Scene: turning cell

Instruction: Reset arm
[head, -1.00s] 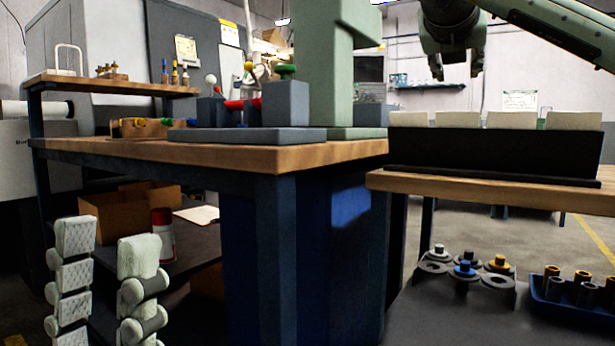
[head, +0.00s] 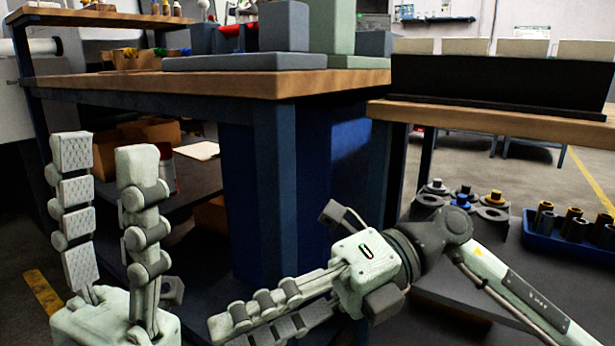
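My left gripper (head: 105,147) is at the lower left of the head view, fingers pointing up. A clear gap shows between its two fingers, and nothing is in it. My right gripper (head: 236,332) is at the bottom centre, its arm coming in from the right and its fingers pointing left and down. Its fingers overlap in this view, so I cannot tell how far apart they are. No held object shows in it. Both grippers show in front of the workbench (head: 340,84) and appear clear of it.
A shelf under the bench holds cardboard boxes (head: 112,150). A black bin (head: 490,84) stands on the right-hand table (head: 500,122). Below it are several round parts and a blue tray (head: 560,240) of cylinders. A grey machine fixture (head: 245,62) sits on the bench.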

